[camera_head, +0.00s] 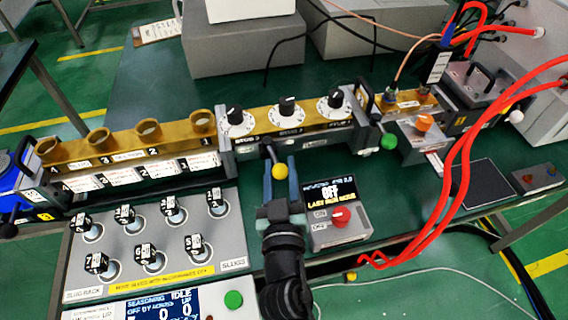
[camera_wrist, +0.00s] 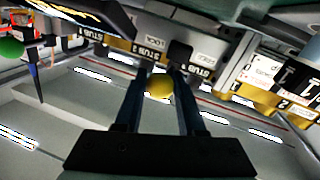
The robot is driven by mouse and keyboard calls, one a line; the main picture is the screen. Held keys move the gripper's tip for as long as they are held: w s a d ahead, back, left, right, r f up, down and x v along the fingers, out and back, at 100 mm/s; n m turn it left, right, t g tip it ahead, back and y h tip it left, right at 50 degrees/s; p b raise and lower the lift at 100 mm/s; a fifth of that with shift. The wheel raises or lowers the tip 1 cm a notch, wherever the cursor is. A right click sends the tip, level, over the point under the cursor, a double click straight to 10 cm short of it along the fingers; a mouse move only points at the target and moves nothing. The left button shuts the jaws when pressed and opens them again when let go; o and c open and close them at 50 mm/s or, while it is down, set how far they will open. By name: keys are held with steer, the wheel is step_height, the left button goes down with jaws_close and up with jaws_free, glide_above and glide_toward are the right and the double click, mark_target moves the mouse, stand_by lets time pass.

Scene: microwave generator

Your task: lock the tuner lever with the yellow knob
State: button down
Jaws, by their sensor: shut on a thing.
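The yellow knob (camera_head: 279,171) sits on the end of a short dark lever (camera_head: 268,152) at the front of the gold tuner section (camera_head: 262,121), below its white stub dials. My gripper (camera_head: 281,178) reaches up to it from the front and is shut on the knob. In the wrist view my gripper (camera_wrist: 159,76) has one finger on each side of the yellow knob (camera_wrist: 160,87). The fingers hide part of the lever, and I cannot tell its exact angle.
A green-knobbed lever (camera_head: 388,141) is to the right of the tuner. The slug rack (camera_head: 160,247) lies to the left. Red hoses (camera_head: 462,165) hang at the right.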

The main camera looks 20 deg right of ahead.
steer(key=shift+d, duration=0.15)
steer(key=c, duration=0.5)
jaws_free()
steer(key=shift+s+f, duration=0.1)
steer(key=shift+s, duration=0.1)
steer(key=shift+b+v, duration=1.95)
steer(key=shift+v, duration=4.35)
steer(key=shift+c, duration=0.3)
